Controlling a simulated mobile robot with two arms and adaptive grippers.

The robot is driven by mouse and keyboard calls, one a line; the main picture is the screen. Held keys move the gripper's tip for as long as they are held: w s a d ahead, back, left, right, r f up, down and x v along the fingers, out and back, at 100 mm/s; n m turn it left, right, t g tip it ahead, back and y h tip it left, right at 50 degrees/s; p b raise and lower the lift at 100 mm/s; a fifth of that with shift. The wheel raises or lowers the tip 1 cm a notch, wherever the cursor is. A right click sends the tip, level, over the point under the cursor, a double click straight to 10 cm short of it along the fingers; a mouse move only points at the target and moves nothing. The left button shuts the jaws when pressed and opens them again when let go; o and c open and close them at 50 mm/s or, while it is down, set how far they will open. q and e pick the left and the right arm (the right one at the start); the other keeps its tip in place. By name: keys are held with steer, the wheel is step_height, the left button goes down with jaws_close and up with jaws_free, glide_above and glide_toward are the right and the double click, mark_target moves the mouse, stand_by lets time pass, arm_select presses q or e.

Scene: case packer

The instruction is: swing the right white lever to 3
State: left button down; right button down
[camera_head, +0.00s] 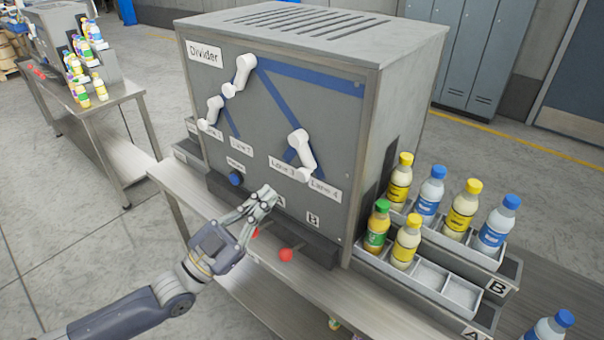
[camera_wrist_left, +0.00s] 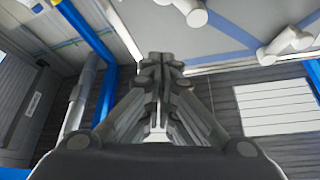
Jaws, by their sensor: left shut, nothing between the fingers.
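The grey Divider panel (camera_head: 262,130) carries three white levers. The right white lever (camera_head: 301,152) hangs down, its lower end between the Lane 3 label (camera_head: 281,167) and the Lane 4 label (camera_head: 325,188). The top white lever (camera_head: 239,75) and the left white lever (camera_head: 211,113) both slant down to the left. My left gripper (camera_head: 268,194) is shut and empty, in front of the panel, below and left of the right lever, apart from it. In the left wrist view my shut fingers (camera_wrist_left: 160,75) point at the panel, with a white lever (camera_wrist_left: 286,44) at upper right.
A blue knob (camera_head: 236,179) sits low on the panel, and a red knob (camera_head: 285,255) is below, near my gripper. Trays of bottles (camera_head: 480,292) stand at the right on the steel table (camera_head: 262,285). A second table (camera_head: 97,103) stands at the far left.

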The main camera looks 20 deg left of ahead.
mark_target(302, 156)
arm_select(q)
steer(key=p+x, duration=0.3)
steer(key=x, duration=0.6)
steer(key=f, duration=0.1)
steer(key=w+f, duration=0.1)
steer(key=w+f+p, duration=0.1)
steer(key=shift+a+f, duration=0.2)
steer(key=shift+a, duration=0.15)
steer(key=shift+a+f+m+g+h+b, duration=0.15)
steer(key=shift+f+m+g+h+b, duration=0.1)
steer(key=shift+m, duration=0.35)
steer(key=shift+a+f+m+g+h+b, duration=0.15)
steer(key=shift+m+b, duration=0.1)
steer(key=shift+m, duration=0.35)
steer(key=a+m+g+b, duration=0.1)
steer(key=m+g, duration=0.1)
steer(key=m, duration=0.2)
steer(key=w+a+f+m+g+h+b, duration=0.1)
steer(key=a+m+g+b, duration=0.1)
steer(key=m, duration=0.1)
steer(key=a+m+g+b, duration=0.1)
steer(key=m, duration=0.3)
steer(key=shift+w+a+f+m+g, duration=0.25)
steer(key=shift+w+f+m+g, duration=0.05)
steer(key=shift+w+f+g, duration=0.1)
steer(key=shift+a+r+b, duration=0.1)
steer(key=shift+a+b, duration=0.05)
steer(key=shift+b, duration=0.2)
